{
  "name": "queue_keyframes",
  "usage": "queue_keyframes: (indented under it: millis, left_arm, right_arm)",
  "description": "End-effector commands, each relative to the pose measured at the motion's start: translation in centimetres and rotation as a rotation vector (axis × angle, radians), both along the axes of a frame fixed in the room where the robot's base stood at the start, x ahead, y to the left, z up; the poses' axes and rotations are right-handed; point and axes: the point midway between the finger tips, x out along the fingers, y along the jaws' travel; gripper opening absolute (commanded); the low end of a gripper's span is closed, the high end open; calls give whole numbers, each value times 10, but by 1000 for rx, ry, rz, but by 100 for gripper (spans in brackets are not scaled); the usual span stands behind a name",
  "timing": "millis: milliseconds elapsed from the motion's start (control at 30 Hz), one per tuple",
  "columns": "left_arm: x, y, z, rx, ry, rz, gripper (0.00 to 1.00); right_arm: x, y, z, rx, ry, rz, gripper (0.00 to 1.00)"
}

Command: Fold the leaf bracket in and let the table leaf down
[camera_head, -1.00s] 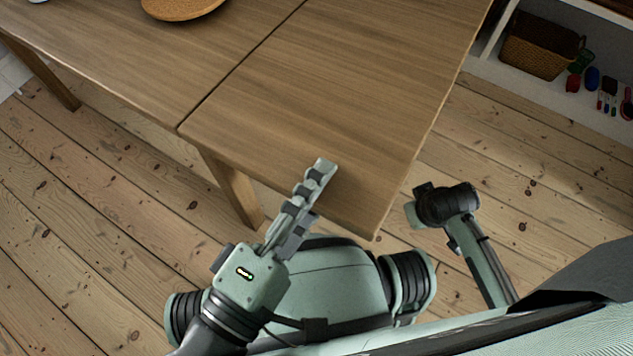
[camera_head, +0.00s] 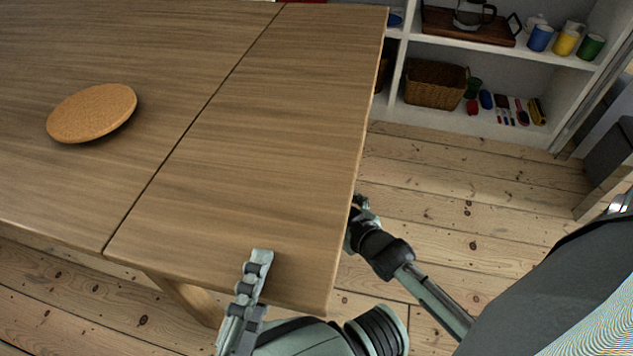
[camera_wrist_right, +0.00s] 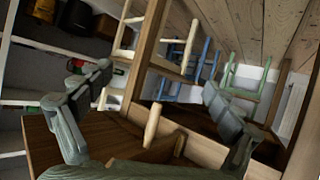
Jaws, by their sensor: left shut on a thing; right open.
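The table leaf (camera_head: 270,150) is the right-hand part of the wooden tabletop, beyond a dark seam, and lies level with it. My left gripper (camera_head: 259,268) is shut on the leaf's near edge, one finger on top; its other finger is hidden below. My right gripper (camera_head: 358,212) is at the leaf's right edge, partly hidden by it. In the right wrist view, the right gripper (camera_wrist_right: 157,85) is open under the table, its fingers either side of a short wooden peg (camera_wrist_right: 152,125), apparently on the leaf bracket. I cannot tell whether they touch it.
A round cork mat (camera_head: 92,112) lies on the fixed tabletop (camera_head: 130,50). A white shelf unit (camera_head: 475,125) holding a wicker basket (camera_head: 435,84) and mugs stands behind right. Bare floor (camera_head: 470,190) is clear right of the leaf. Chairs (camera_wrist_right: 200,60) show in the right wrist view.

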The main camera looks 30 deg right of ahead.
Motion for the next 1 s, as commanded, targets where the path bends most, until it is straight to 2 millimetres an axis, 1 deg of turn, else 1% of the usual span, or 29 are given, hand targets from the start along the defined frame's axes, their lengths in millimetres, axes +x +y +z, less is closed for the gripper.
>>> queue_keyframes:
  millis: [33,100,200,300,400,533,667,1000]
  left_arm:
    - [2,0,9,-13,-11,3,8]
    - [2,0,9,-13,-11,3,8]
    - [2,0,9,-13,-11,3,8]
    - [2,0,9,-13,-11,3,8]
    - [2,0,9,-13,-11,3,8]
    - [2,0,9,-14,-11,2,8]
    - [2,0,8,-14,-11,2,8]
    - [2,0,8,-14,-11,2,8]
  right_arm:
    - [8,2,10,19,-78,12,95]
    - [16,5,26,45,-183,32,95]
    - [23,9,46,79,-306,58,95]
    - [24,12,60,103,-392,78,95]
    - [25,14,69,118,-443,91,95]
    - [28,15,73,123,-465,97,95]
    - [39,17,74,124,-467,97,95]
    - [79,22,73,125,-465,96,95]
